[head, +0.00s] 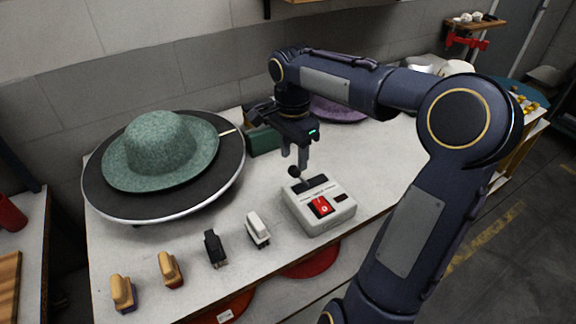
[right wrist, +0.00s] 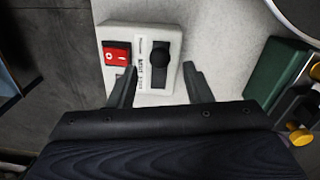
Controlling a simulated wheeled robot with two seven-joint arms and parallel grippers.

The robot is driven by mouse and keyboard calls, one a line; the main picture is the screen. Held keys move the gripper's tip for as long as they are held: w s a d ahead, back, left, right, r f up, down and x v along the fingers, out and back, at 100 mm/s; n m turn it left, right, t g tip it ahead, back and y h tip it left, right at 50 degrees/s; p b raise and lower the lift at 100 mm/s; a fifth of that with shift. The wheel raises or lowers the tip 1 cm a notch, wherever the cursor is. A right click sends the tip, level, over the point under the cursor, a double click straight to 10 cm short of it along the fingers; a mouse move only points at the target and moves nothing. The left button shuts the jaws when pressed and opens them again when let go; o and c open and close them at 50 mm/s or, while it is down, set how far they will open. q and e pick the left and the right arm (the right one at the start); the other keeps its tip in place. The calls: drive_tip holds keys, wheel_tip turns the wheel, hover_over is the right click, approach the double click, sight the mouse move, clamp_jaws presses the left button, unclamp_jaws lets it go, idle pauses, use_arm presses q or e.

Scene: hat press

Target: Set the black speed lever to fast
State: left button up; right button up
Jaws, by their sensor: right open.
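The black speed lever (head: 296,173) stands on a white control box (head: 318,212) that also has a red switch (head: 320,206). In the right wrist view the lever's round black knob (right wrist: 160,55) shows from above, at the upper part of its dark slot. The red switch (right wrist: 116,54) is left of it. My right gripper (head: 298,166) is open and points down at the lever. In the wrist view its fingertips (right wrist: 160,72) stand on either side of the slot, with the knob slightly ahead of them, between their lines. Contact cannot be told. My left gripper is not in view.
A green felt hat (head: 165,145) lies on a round black turntable (head: 205,185) at the left. Several brushes, including a black one (head: 214,248) and a white one (head: 258,230), stand along the front edge. A green box (head: 262,140) stands behind the control box.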

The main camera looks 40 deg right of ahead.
sight(294, 166)
drive_tip(key=shift+f, duration=2)
drive_tip(key=shift+s, duration=0.1)
clamp_jaws()
